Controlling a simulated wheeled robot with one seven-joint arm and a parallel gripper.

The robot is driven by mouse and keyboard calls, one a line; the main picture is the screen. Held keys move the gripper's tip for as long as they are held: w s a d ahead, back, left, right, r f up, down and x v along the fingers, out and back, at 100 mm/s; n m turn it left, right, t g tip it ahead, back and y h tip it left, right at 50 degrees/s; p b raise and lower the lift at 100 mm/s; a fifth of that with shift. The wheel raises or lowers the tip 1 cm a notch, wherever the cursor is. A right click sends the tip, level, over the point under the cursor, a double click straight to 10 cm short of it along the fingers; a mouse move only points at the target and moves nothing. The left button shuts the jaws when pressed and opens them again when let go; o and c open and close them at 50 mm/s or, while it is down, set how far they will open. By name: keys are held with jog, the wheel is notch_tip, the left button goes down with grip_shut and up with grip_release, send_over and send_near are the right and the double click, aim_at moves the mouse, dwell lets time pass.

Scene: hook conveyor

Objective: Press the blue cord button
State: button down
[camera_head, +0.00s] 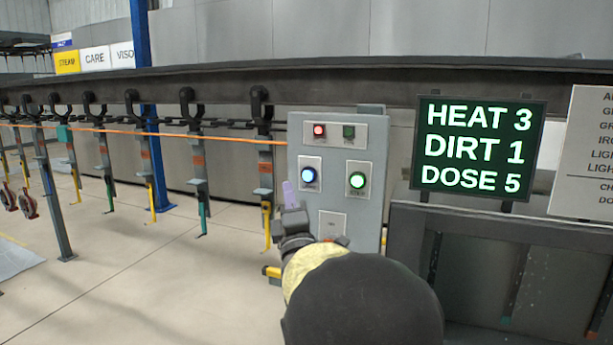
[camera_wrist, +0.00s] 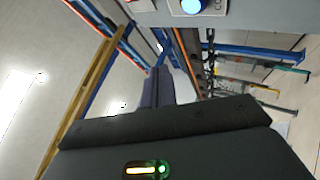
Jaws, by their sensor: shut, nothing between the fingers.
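The blue button (camera_head: 309,175) is lit and sits on the left of the grey control panel (camera_head: 372,222), with a green lit button (camera_head: 357,181) to its right. The blue button also shows at the top edge of the wrist view (camera_wrist: 191,6), partly cut off. My gripper (camera_head: 288,190) is shut and empty. Its tips are at the panel's left edge, left of and slightly below the blue button in the head view. In the wrist view the fingers (camera_wrist: 157,84) point past the panel, apart from the button. The depth gap to the panel is hard to judge.
A small red lamp (camera_head: 319,130) and a dark green one (camera_head: 349,132) top the panel. Hooks with hanging coloured tools line the overhead rail (camera_head: 220,80) at left. An orange cord (camera_head: 220,136) runs leftward from the panel. A display (camera_head: 478,150) reads HEAT 3, DIRT 1, DOSE 5.

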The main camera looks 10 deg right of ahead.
aim_at(308, 175)
jog(key=w+d, duration=0.1)
jog(key=w, duration=0.1)
jog(key=w+d, duration=0.3)
jog(key=w, duration=0.1)
jog(key=shift+w+d, duration=0.35)
jog(key=shift+d, duration=0.05)
jog(key=shift+d+f, duration=0.1)
dwell(1.7)
jog(key=shift+w+d+b, duration=0.15)
jog(key=shift+w+b, duration=0.1)
jog(key=shift+b, duration=0.1)
jog(key=shift+w+d, duration=0.25)
jog(key=shift+w, duration=0.05)
dwell(0.9)
jog(key=shift+s+b, duration=0.1)
jog(key=shift+b, duration=0.3)
jog(key=shift+s+a+b, duration=0.45)
jog(key=shift+s, duration=0.1)
